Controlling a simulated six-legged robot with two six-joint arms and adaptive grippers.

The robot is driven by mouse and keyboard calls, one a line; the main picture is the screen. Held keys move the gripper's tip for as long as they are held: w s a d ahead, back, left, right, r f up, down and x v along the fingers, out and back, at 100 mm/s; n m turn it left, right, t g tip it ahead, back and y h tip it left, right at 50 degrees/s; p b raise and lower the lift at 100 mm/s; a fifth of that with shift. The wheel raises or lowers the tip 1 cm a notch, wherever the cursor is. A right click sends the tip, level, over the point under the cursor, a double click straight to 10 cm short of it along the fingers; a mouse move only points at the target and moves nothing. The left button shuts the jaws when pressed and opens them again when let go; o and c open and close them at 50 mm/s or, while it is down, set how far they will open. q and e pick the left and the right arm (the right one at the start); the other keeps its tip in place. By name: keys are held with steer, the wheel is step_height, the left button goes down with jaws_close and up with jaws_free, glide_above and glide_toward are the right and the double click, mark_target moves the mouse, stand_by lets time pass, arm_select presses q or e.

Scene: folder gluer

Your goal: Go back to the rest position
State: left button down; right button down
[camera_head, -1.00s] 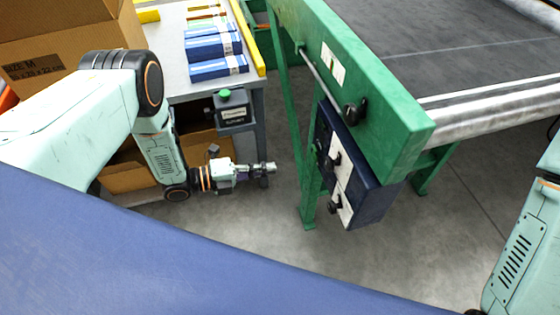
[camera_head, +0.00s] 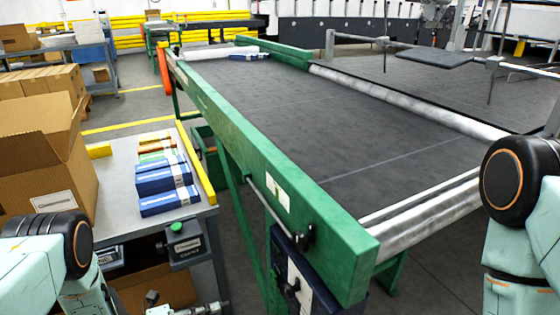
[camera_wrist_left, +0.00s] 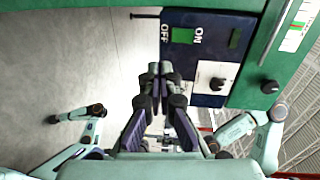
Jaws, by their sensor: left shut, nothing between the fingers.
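My left gripper (camera_head: 210,309) shows at the bottom edge of the head view, partly cut off, left of the conveyor's blue control box (camera_head: 302,285). In the left wrist view its fingers (camera_wrist_left: 160,70) are shut together with nothing between them. The box carries a green ON/OFF switch (camera_wrist_left: 183,35) and a white panel with a black knob (camera_wrist_left: 217,83). I cannot tell the exact gap to the box. My right arm (camera_head: 515,220) enters at the right, and its gripper is out of view.
The green conveyor frame (camera_head: 255,150) carries a dark belt (camera_head: 330,120). A grey table (camera_head: 120,170) at left holds blue carton stacks (camera_head: 165,180) and an open cardboard box (camera_head: 45,165). Floor shows between table and conveyor.

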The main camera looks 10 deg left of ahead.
arm_select(q)
steer(key=s+a+f+n+g+y, duration=0.2)
steer(key=s+f+n+y, duration=0.65)
steer(key=n, duration=1.05)
steer(key=s+d+r+n+g+y+p, duration=0.1)
steer(key=s+r+n+g+y, duration=0.15)
steer(key=s+n, duration=0.4)
steer(key=s+r+n+g+y+p, duration=0.1)
steer(key=s+r+n+g+y, duration=0.2)
steer(key=s, duration=0.7)
step_height(320, 180, up, 6)
steer(key=s+g+p, duration=0.1)
steer(key=s, duration=0.1)
steer(key=shift+s+n+g+p, duration=0.15)
steer(key=shift+n+g+p, duration=0.15)
steer(key=shift+n+g, duration=0.05)
